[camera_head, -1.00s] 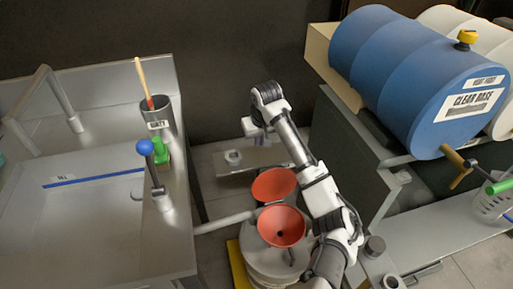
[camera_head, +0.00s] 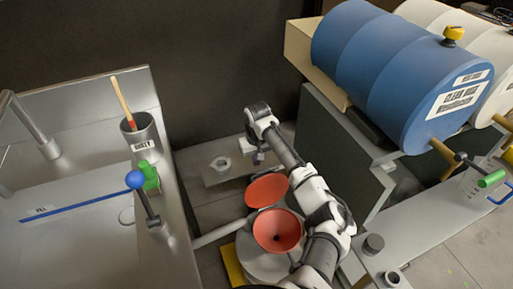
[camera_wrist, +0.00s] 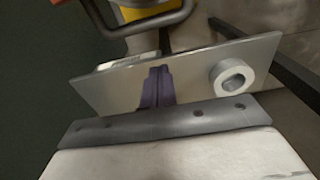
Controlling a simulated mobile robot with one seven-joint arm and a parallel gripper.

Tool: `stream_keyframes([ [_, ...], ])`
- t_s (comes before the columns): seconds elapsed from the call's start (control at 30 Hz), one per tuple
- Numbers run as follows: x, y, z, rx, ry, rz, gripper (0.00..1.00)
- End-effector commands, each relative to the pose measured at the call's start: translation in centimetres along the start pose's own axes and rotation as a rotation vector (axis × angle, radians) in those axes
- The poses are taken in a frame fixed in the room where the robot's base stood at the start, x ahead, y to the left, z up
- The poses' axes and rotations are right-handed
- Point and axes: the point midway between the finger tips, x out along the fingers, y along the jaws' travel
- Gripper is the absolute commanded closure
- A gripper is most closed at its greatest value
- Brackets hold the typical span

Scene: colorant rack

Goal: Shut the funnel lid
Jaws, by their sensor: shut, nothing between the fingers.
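The red funnel (camera_head: 278,230) sits on top of a grey drum, its bowl facing up with a dark hole in it. Its round red lid (camera_head: 267,190) stands open behind the bowl, tilted up at the far rim. My gripper (camera_head: 258,157) is just beyond the lid, apart from it in the head view. In the wrist view my purple fingers (camera_wrist: 157,87) are together and empty. A small red patch at the top left edge of the wrist view is too little to identify.
A grey plate with a ring (camera_head: 220,164) lies beyond the drum; it also shows in the wrist view (camera_wrist: 205,62). A sink counter (camera_head: 172,205) stands left. The blue barrel (camera_head: 385,65) and its bench stand right.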

Motion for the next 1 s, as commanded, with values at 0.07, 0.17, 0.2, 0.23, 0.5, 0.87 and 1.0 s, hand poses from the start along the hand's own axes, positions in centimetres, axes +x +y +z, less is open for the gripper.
stream_keyframes([
  [0.07, 1.4, 0.1, 0.2, 0.001, -0.002, 0.000, 1.00],
  [0.17, 0.3, 0.1, 1.7, 0.000, 0.002, 0.000, 1.00],
  [0.2, 0.2, 0.1, 2.1, 0.000, 0.002, 0.000, 1.00],
  [0.23, 0.1, 0.1, 2.4, 0.001, 0.002, 0.000, 1.00],
  [0.5, -0.1, -0.1, 3.8, -0.001, 0.000, 0.000, 1.00],
  [0.87, -0.1, 0.0, 3.8, -0.001, 0.003, 0.000, 1.00],
  [1.0, -0.2, 0.1, 3.6, 0.000, 0.028, -0.002, 1.00],
])
